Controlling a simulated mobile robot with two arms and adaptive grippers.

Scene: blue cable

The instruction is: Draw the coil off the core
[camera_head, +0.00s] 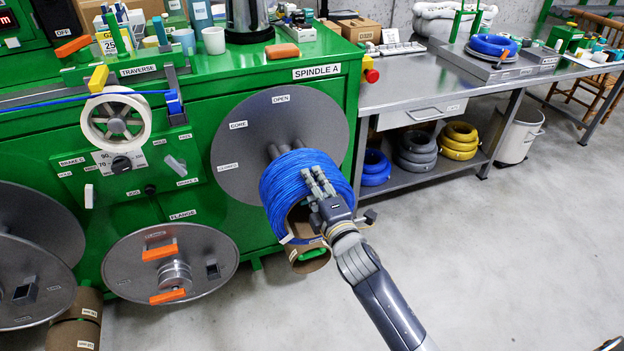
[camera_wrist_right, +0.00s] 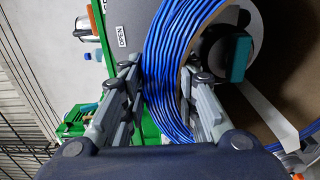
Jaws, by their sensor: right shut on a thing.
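The blue cable coil (camera_head: 284,187) is in front of the round grey flange plate (camera_head: 240,115) of spindle A in the head view. Short grey rods of the core (camera_head: 279,151) show between the plate and the coil. My right gripper (camera_head: 318,182) is shut on the coil's right side. In the right wrist view the coil (camera_wrist_right: 165,60) passes between the two fingers (camera_wrist_right: 165,90), one outside the windings and one inside the ring. A brown tube surface shows inside the ring. How much of the core is still inside the coil is hidden. My left gripper is not in view.
The floor (camera_head: 480,250) at right is clear.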

